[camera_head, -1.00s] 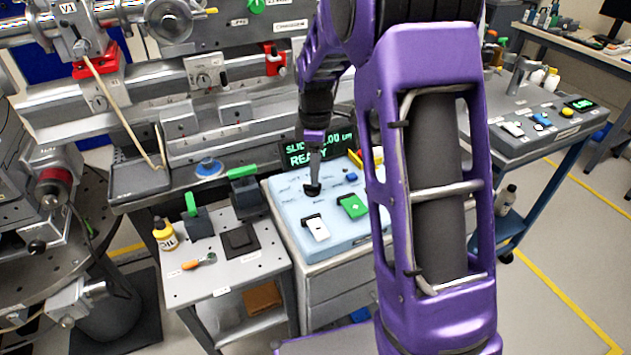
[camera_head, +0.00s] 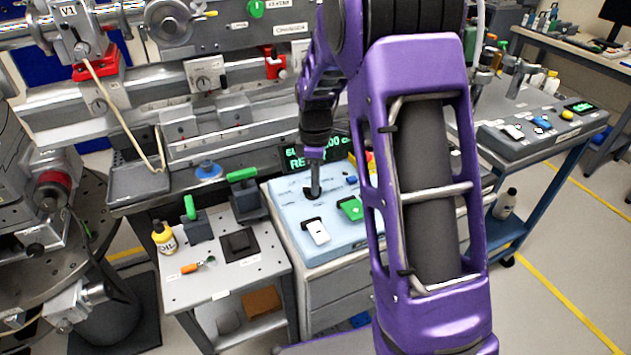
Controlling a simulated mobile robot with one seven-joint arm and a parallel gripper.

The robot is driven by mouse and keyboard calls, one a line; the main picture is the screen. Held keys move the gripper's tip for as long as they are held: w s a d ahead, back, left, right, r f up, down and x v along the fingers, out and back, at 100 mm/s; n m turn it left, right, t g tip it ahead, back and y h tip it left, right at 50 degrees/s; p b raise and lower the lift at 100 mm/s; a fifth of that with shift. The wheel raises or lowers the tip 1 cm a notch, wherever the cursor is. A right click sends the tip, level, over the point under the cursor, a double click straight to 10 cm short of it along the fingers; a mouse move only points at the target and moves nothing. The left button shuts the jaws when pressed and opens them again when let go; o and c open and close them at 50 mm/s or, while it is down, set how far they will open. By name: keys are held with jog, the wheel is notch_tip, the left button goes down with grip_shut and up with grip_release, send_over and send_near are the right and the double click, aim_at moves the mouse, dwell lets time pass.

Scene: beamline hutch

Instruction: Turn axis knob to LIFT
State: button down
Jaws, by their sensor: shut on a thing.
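A light blue control panel (camera_head: 290,212) sits on a grey cabinet at the centre. It carries a white rocker switch (camera_head: 316,231), a green switch (camera_head: 350,208) and a small blue button (camera_head: 352,180). A display (camera_head: 295,163) with green text stands at its back, partly covered by my arm. My gripper (camera_head: 313,192) points down at the dark axis knob at the panel's upper left and is shut on it. The knob is mostly hidden by the fingers, and its pointer direction cannot be made out. The labels around it are too small to read.
A small grey table (camera_head: 215,283) to the left holds a yellow oil bottle (camera_head: 164,238), green-handled clamps and an orange-handled screwdriver (camera_head: 192,268). Beamline rails stand behind the panel. Another control panel (camera_head: 545,128) stands on a bench at right. My arm covers the panel's right side.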

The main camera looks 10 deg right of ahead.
jog(key=shift+m, duration=0.3)
jog(key=m+p, duration=0.1)
jog(key=m, duration=0.1)
jog(key=shift+s+m, duration=0.1)
jog(key=shift+m, duration=0.3)
jog(key=shift+s+a+m+p, duration=0.15)
jog(key=shift+m+p, duration=0.3)
jog(key=shift+m, duration=1.65)
jog(key=c, duration=0.8)
grip_release()
jog(key=shift+c, duration=0.2)
notch_tip(320, 180, up, 18)
jog(key=p, duration=0.2)
jog(key=shift+f, duration=0.25)
